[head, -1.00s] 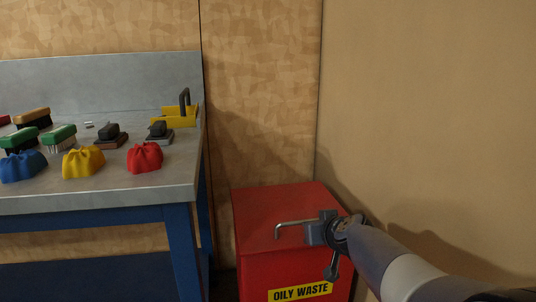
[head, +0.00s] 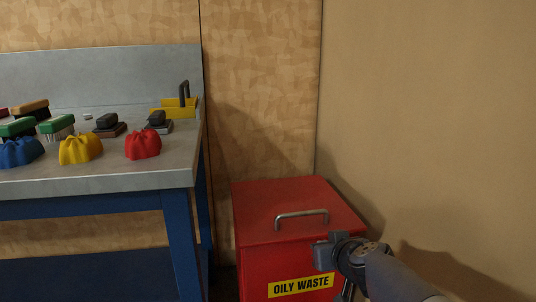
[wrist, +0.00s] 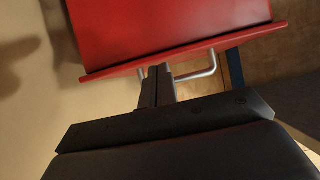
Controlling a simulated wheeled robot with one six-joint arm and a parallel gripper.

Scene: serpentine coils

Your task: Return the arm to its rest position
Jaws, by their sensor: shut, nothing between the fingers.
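My gripper (head: 322,250) is in front of the red oily waste bin, at its right side, below the lid's handle in the head view. In the wrist view my gripper's fingers (wrist: 157,88) are together with nothing between them. The metal handle (head: 301,216) stands on the red lid (head: 270,203); in the wrist view the handle (wrist: 205,72) shows behind the fingertips. In the head view the handle is clear of the gripper. The lid lies closed on the bin.
A grey-topped blue workbench (head: 90,184) stands at the left. It bears blue, yellow and red cloths (head: 143,145), several brushes (head: 57,127), sanding blocks and a yellow tray (head: 173,108). A tan wall (head: 430,120) is close on the right.

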